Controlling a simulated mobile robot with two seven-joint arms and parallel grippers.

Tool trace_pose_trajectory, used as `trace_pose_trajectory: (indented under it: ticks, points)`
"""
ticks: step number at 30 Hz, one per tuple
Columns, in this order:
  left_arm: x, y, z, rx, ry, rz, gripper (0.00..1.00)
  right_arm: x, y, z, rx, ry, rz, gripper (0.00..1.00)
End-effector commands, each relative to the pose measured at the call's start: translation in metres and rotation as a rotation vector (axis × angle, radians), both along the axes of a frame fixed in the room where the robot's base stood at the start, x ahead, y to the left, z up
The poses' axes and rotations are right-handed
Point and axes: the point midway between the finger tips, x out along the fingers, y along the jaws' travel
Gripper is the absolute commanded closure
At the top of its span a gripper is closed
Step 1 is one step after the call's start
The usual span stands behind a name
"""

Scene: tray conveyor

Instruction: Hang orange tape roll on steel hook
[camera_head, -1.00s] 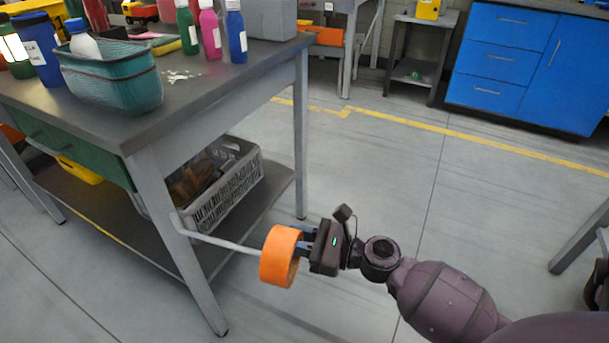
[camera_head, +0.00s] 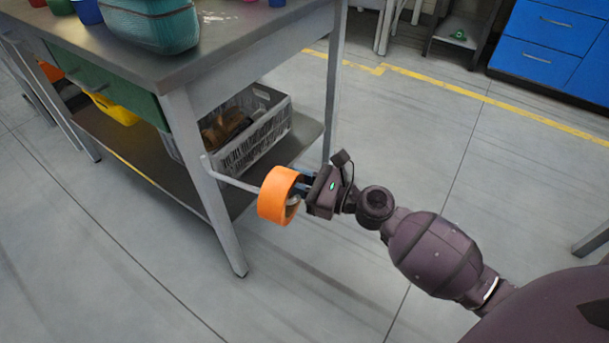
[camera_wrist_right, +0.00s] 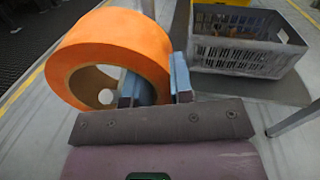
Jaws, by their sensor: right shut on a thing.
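The orange tape roll (camera_head: 272,197) is held in my right gripper (camera_head: 302,185), whose fingers pinch its near wall. It also shows large in the right wrist view (camera_wrist_right: 117,45), with one finger of the gripper (camera_wrist_right: 155,82) inside its hole. The steel hook (camera_head: 232,179) is a grey rod reaching out from the workbench leg to the roll. Whether the roll touches the rod cannot be told. My left gripper is not in view.
The workbench (camera_head: 215,50) carries a teal basket (camera_head: 152,28) near its edge. A grey crate (camera_head: 262,140) with brown items stands on the lower shelf (camera_head: 130,150). A yellow container (camera_head: 113,108) is beside it.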

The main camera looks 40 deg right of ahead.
Motion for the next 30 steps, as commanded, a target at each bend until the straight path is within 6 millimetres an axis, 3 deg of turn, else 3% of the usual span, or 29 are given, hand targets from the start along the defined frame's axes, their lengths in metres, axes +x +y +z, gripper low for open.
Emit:
trace_pose_trajectory:
  ticks: [11, 30]
  points:
    - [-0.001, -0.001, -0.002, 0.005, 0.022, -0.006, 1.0, 0.02, 0.012, 0.003, 0.002, -0.005, 0.002, 1.0]
    - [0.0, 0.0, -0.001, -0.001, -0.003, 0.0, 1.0, 0.02, 0.014, -0.033, -0.001, 0.001, 0.001, 1.0]
